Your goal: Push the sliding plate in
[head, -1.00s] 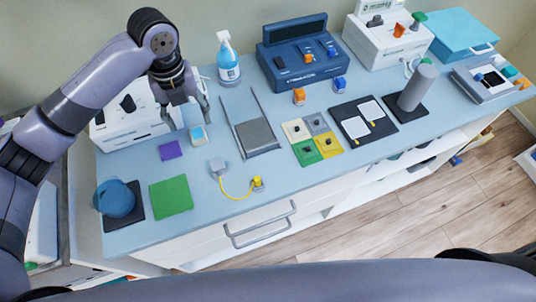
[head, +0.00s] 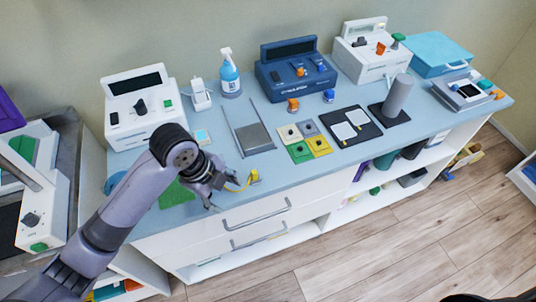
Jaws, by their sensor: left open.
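The sliding plate (head: 254,138) is a grey square lying between two thin rails on the light blue counter, in the middle of the head view. It sits at the front end of the rails, and the rails run bare behind it toward the wall. My left gripper (head: 222,195) is open and empty near the counter's front edge. It is to the left of the plate and nearer to me, apart from it. My left arm hides part of the green mat and the grey plug. My right gripper is not in view.
A spray bottle (head: 230,75) and a blue stimulator box (head: 297,72) stand behind the plate. Coloured pads (head: 302,142) lie to its right. Drawer handles (head: 260,215) stick out below the counter edge.

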